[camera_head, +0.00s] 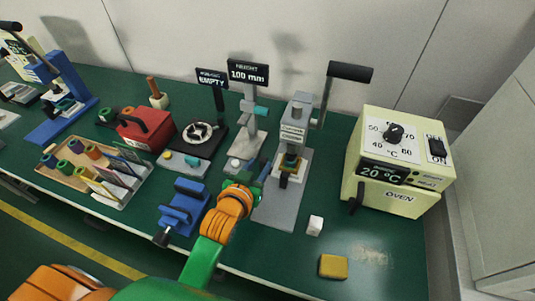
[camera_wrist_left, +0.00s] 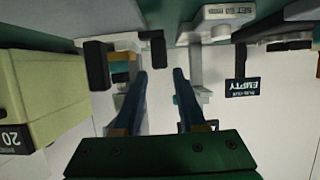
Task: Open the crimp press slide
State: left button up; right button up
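A grey press (camera_head: 296,112) with a long black lever (camera_head: 349,71) stands on a grey base plate at the back middle. Its label is too small to read for certain. A small dark and yellow block (camera_head: 289,172) sits low on its front. The press also shows upside down in the left wrist view, with a yellow part (camera_wrist_left: 120,57) left of the fingers. My left gripper (camera_head: 262,178) is just left of the press's lower front. Its two blue fingers (camera_wrist_left: 160,85) are apart, with nothing seen between them. My right gripper is not in view.
A cream oven (camera_head: 405,160) stands to the right. A height gauge (camera_head: 247,125), a dial plate (camera_head: 199,133) and a blue vise (camera_head: 183,208) stand to the left. A white cube (camera_head: 315,225) and yellow block (camera_head: 333,266) lie front right, with free green bench around them.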

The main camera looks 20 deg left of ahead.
aim_at(265, 157)
pick_arm(q)
jog(key=b+x, duration=0.1)
jog(key=x, duration=0.6)
jog(key=shift+w+f, duration=0.2)
jog(key=shift+w, duration=0.05)
grip_shut()
dwell(1.1)
